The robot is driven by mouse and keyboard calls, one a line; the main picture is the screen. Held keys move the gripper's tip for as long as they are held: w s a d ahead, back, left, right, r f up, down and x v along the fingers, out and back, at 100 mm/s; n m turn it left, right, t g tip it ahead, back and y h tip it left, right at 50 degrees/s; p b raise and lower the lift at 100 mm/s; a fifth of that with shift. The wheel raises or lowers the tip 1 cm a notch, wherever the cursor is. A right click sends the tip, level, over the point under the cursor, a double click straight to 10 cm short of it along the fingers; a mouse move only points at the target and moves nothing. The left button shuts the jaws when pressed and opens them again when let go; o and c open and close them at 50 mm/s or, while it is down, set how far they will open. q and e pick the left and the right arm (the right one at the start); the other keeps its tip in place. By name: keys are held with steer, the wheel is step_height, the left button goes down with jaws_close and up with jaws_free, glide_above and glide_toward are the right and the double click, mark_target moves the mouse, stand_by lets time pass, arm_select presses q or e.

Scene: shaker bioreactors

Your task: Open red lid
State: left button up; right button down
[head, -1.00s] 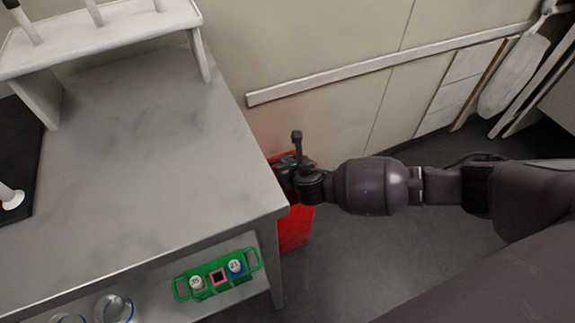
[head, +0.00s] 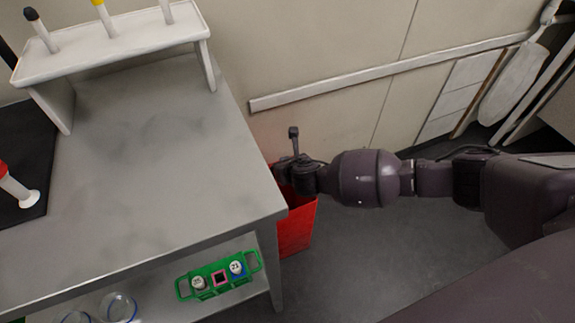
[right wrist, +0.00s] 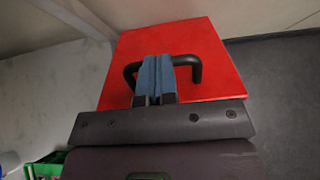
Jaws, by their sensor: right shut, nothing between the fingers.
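A red bin (head: 296,232) stands on the floor beside the right end of the grey table. In the head view, its top is partly hidden by the table edge and my right gripper (head: 284,174). In the right wrist view, the red lid (right wrist: 195,38) with a black bar handle (right wrist: 193,66) fills the middle. The blue fingers of my right gripper (right wrist: 157,70) are shut and empty, and overlap the handle in the picture. I cannot tell whether they touch it, or how far the lid is raised. My left gripper is not in view.
The grey table (head: 165,165) is close on the left of the bin. A green rack (head: 210,283) with vials is on its lower shelf, and a white pipette stand (head: 120,45) is on top. A wall with a white rail (head: 350,78) is behind.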

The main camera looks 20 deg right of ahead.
steer(key=shift+w+r+g+p, duration=0.4)
steer(key=shift+w+r+p, duration=0.15)
steer(key=shift+w+r, duration=0.5)
steer(key=shift+w, duration=0.1)
arm_select(q)
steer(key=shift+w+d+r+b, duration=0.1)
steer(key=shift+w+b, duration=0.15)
steer(key=shift+b, duration=0.7)
arm_select(e)
steer(key=w+r+g, duration=0.1)
steer(key=w+r, duration=0.1)
steer(key=w, duration=0.9)
steer(key=shift+w+a, duration=0.2)
steer(key=shift+a, duration=0.05)
steer(key=shift+r, duration=0.15)
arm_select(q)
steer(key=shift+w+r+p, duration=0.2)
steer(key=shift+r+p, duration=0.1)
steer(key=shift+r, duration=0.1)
arm_select(e)
steer(key=shift+r, duration=0.8)
